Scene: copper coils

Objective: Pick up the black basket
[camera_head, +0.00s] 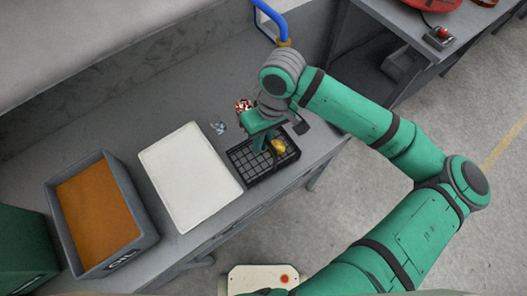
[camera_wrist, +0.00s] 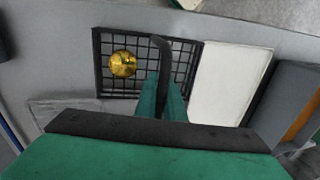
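The black basket (camera_head: 248,166) is a shallow wire-grid basket near the front edge of the grey table, at the table's right end in the head view. It also shows in the wrist view (camera_wrist: 196,50), where a dark bar like a handle rises across its middle. A round gold object (camera_head: 278,147) lies in it, and this shows in the wrist view (camera_wrist: 123,64) too. My gripper (camera_wrist: 164,92) is over the basket, its two green fingers close together on either side of the dark bar. They appear shut on it. The fingertips are partly hidden in the head view.
A white tray (camera_head: 190,175) lies left of the basket, and a grey crate marked OIL with orange-brown contents (camera_head: 127,262) stands farther left. Small red-and-white (camera_head: 243,105) and bluish (camera_head: 218,128) items lie behind the basket. A blue pipe (camera_head: 270,18) stands at the back.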

